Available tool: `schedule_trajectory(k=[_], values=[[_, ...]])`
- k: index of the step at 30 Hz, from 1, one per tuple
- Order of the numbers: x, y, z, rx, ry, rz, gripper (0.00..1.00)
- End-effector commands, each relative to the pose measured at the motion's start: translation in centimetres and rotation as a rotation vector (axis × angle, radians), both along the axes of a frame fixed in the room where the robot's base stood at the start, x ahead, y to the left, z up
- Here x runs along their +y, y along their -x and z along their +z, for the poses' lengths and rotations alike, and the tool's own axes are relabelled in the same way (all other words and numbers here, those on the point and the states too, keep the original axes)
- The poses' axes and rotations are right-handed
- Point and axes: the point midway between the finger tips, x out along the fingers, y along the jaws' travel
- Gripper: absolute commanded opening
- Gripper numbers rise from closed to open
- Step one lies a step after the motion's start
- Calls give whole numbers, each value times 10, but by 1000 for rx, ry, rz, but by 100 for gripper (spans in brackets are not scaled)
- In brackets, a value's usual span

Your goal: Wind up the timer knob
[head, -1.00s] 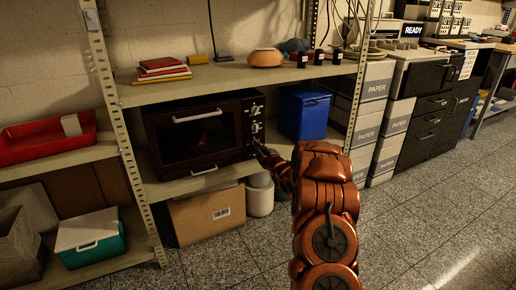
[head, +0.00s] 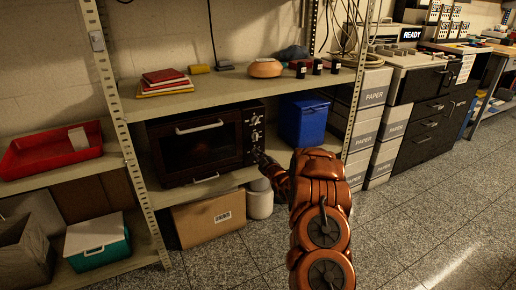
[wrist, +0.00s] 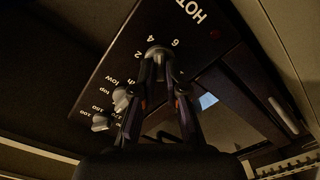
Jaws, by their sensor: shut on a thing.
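A dark toaster oven (head: 203,148) with a glass door stands on the middle shelf in the head view. Its control panel (head: 253,128) with several knobs is on its right side. My gripper (head: 261,156) reaches to the lowest part of that panel. In the wrist view my gripper (wrist: 160,78) is shut on the timer knob (wrist: 158,53), whose dial reads 2, 4, 6. Two other pale knobs, a middle one (wrist: 122,98) and one marked with larger numbers (wrist: 101,122), sit beside the fingers. The fingers cover part of the timer knob, so its exact setting is unclear.
A blue bin (head: 304,122) stands right of the oven on the same shelf. A cardboard box (head: 208,217) and a pale canister (head: 260,200) are below. Books, a bun-shaped object and small dark jars lie on the upper shelf (head: 225,83). Grey floor is open on the right.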

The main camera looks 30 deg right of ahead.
Motion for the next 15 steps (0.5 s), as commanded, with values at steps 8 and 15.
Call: schedule_trajectory(k=[8,15], values=[[-2,1,5,-20,-262,-3,0],[-2,1,5,-41,-489,-2,0]])
